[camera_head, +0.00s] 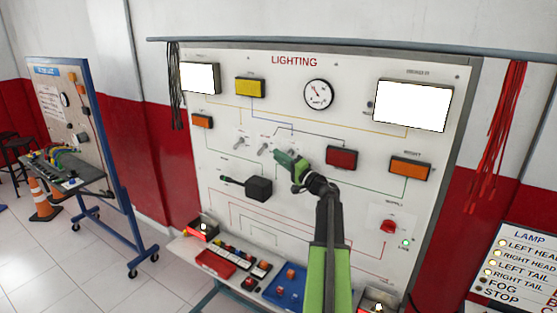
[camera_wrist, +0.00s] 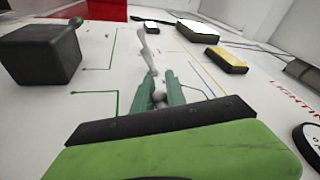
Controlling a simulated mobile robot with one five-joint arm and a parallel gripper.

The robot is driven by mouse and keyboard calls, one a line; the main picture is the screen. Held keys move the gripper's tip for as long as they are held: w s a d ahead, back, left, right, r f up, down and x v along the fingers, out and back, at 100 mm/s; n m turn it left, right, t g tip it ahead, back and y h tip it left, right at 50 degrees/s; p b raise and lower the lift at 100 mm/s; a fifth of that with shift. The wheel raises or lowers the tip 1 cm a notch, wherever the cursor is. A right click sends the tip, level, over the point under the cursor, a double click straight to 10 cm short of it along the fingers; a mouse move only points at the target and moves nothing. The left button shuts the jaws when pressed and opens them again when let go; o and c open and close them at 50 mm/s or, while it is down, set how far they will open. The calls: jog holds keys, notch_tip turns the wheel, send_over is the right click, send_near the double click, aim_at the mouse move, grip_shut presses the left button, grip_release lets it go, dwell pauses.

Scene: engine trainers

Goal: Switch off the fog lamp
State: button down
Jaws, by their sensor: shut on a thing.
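A white training panel (camera_head: 225,110) headed LIGHTING stands in front of me. Two small metal toggle switches show left of my gripper (camera_head: 277,155), one at the left (camera_head: 239,144) and one nearer (camera_head: 263,149). Their labels are too small to read. My gripper is at the panel just right of them. In the wrist view, its green fingers (camera_wrist: 159,80) are closed around a small rounded metal tip (camera_wrist: 158,96), and another metal lever (camera_wrist: 150,48) stands beyond them. A yellow lamp (camera_head: 250,87) above looks unlit. On the lamp board (camera_head: 528,256), the FOG dot looks dark.
White head lamps glow at the upper left (camera_head: 200,78) and upper right (camera_head: 412,105). A black stalk box (camera_head: 259,188) juts out below left of my gripper. A red lamp (camera_head: 342,158) is close at the right. A red knob (camera_head: 387,226) sits lower right.

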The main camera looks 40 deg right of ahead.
jog(key=shift+d, duration=0.15)
jog(key=c, duration=1.4)
grip_release()
jog(key=shift+o, duration=0.2)
jog(key=b+v, duration=0.4)
jog(key=v, duration=1.3)
jog(key=shift+s, duration=0.25)
jog(key=shift+f, duration=0.1)
